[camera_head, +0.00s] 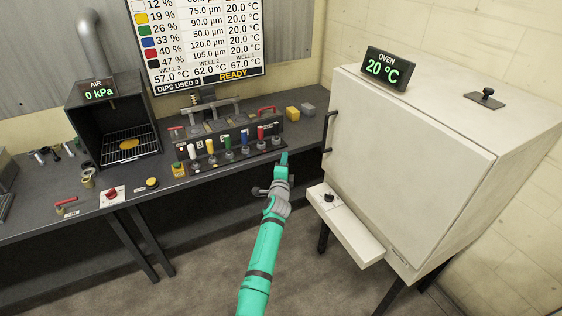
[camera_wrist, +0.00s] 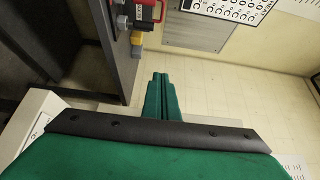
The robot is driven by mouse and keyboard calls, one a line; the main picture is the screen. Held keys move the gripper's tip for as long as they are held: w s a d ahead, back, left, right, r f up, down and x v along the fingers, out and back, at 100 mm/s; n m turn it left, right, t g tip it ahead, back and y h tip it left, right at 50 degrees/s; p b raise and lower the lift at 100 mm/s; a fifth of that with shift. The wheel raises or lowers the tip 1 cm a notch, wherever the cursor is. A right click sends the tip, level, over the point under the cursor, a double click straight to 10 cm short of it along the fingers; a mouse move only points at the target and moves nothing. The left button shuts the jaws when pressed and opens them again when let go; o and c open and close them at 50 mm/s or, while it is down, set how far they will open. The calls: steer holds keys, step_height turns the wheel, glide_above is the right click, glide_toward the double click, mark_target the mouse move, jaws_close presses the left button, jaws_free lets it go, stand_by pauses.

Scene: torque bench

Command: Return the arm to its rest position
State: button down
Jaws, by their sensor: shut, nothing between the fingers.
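My arm is teal green and reaches up from the bottom middle of the head view. My gripper (camera_head: 284,158) is at its far end, in front of the bench's front edge and left of the oven. In the wrist view the two green fingers of my gripper (camera_wrist: 160,80) lie together, shut and with nothing between them. The fingertips appear clear of the bench and of the oven, though the exact gap cannot be told.
The white oven (camera_head: 410,150), its door closed, stands close on the right, with a low ledge (camera_head: 345,228) in front. The dark bench (camera_head: 215,180) carries a row of coloured-handled tools (camera_head: 230,145), a black air booth (camera_head: 118,125) and a red-knobbed switch (camera_head: 112,193).

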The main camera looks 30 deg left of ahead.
steer(key=shift+s+a, duration=0.45)
steer(key=shift+s, duration=0.15)
steer(key=s+d+f+n+h, duration=0.1)
steer(key=s+d+f, duration=0.25)
steer(key=d, duration=0.45)
steer(key=s+d+f+n+h, duration=0.1)
steer(key=s+d+f+n, duration=0.1)
steer(key=d+f, duration=0.45)
steer(key=s+d+f+n+h, duration=0.1)
steer(key=s+d+f, duration=0.15)
steer(key=d, duration=0.65)
steer(key=s+d+f+n+h, duration=0.1)
steer(key=s+d+f+n, duration=0.15)
steer(key=s+d, duration=0.55)
steer(key=s+d+f+n, duration=0.25)
steer(key=s+d, duration=0.25)
steer(key=s, duration=0.5)
steer(key=s+d+r+n+h, duration=0.1)
steer(key=s+d+n, duration=0.15)
steer(key=s, duration=0.85)
steer(key=s+d+n, duration=0.1)
steer(key=s+d, duration=0.2)
steer(key=s, duration=0.7)
steer(key=s+a+r, duration=0.1)
steer(key=s+r, duration=0.4)
steer(key=s, duration=0.3)
steer(key=s+a+r+n+g+h, duration=0.1)
steer(key=s+a+r, duration=0.1)
steer(key=s+r, duration=0.4)
steer(key=s, duration=0.3)
